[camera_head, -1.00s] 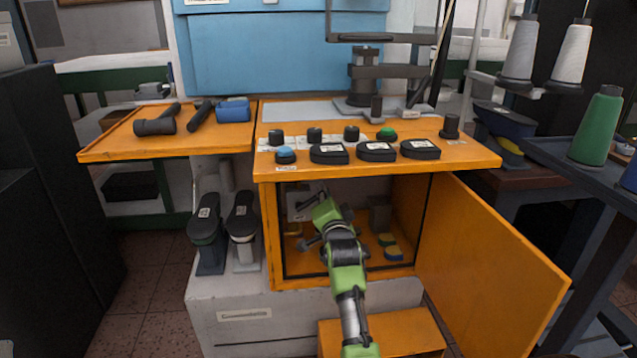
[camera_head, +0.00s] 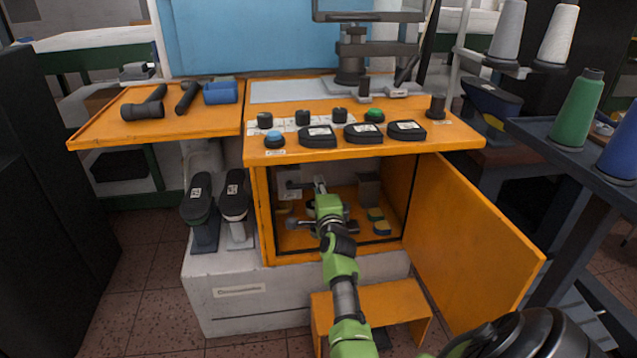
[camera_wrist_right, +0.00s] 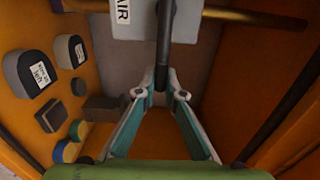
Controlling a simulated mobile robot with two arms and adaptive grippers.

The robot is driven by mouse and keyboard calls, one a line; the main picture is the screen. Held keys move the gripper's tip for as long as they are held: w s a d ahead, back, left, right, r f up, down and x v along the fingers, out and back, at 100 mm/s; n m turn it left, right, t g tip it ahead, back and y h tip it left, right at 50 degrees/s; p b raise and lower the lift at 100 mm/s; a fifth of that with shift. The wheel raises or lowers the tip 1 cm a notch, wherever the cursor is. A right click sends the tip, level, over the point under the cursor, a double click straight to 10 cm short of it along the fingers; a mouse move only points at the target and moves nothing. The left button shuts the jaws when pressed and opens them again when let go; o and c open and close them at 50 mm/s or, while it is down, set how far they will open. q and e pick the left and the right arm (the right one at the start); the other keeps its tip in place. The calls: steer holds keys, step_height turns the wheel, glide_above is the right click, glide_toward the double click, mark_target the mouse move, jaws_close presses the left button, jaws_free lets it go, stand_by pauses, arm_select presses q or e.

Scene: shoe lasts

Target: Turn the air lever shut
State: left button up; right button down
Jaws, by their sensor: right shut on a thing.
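The air lever is a dark rod (camera_wrist_right: 163,48) in the right wrist view. It runs down from a grey plate with an AIR label (camera_wrist_right: 122,12) inside the orange cabinet (camera_head: 258,215). My right gripper (camera_wrist_right: 163,88) has its fingertips closed around the rod's lower end. In the head view my right gripper (camera_head: 320,186) is inside the open cabinet, and my green wrist hides most of the lever. Which way the lever stands relative to its pipe is hard to tell there. My left gripper is not in view.
The cabinet door (camera_head: 470,230) stands open to the right. Blocks and labelled dark pads (camera_wrist_right: 32,72) lie inside the cabinet on the left of the wrist view. The orange worktop (camera_head: 355,152) with pads and knobs overhangs my arm. An orange step (camera_head: 400,300) stands below.

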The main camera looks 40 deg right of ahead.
steer(key=shift+f, duration=0.1)
stand_by(0.3)
steer(key=c, duration=2.1)
jaws_free()
steer(key=v, duration=0.7)
steer(key=shift+s, duration=0.25)
steer(key=shift+a, duration=0.1)
